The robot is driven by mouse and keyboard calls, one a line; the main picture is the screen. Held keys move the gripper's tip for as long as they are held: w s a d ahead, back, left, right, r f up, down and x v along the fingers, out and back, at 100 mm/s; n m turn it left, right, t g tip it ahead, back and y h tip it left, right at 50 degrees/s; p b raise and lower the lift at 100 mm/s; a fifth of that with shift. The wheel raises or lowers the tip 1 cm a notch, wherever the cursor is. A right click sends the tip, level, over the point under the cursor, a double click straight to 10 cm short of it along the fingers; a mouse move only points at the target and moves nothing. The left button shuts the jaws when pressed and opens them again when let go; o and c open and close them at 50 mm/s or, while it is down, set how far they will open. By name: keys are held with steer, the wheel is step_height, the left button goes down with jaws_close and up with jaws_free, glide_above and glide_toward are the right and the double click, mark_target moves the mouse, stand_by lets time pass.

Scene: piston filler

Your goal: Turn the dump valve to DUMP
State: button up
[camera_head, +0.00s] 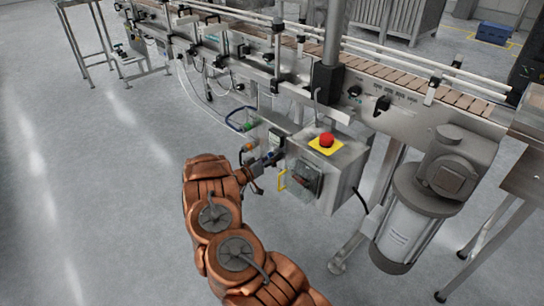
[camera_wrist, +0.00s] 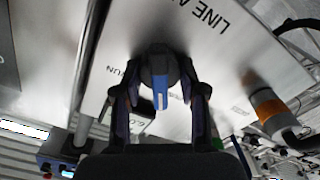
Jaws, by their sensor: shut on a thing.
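A black round knob with a blue pointer bar (camera_wrist: 160,82), apparently the dump valve's handle, sits on a pale metal plate (camera_wrist: 225,60). The plate carries the letters "LINE A" and "RUN"; other lettering is partly hidden. My gripper (camera_wrist: 160,95) has one finger on each side of the knob and is shut on it. The blue bar points toward the bottom of the wrist view. In the head view my gripper (camera_head: 263,164) reaches the left side of the control boxes, and the knob is too small to make out clearly.
A grey control box with a red emergency button (camera_head: 326,140) on yellow stands just right of my gripper. An orange-collared fitting (camera_wrist: 270,106) lies right of the knob. The conveyor (camera_head: 400,75) runs behind; floor at left is clear.

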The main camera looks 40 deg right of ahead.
steer(key=shift+f+n+p, duration=0.1)
steer(key=shift+n+p, duration=0.25)
steer(key=shift+n, duration=0.85)
steer(key=o, duration=1.1)
steer(key=shift+a, duration=0.15)
steer(key=a, duration=1.1)
steer(key=shift+w+a, duration=0.15)
steer(key=shift+a, duration=0.25)
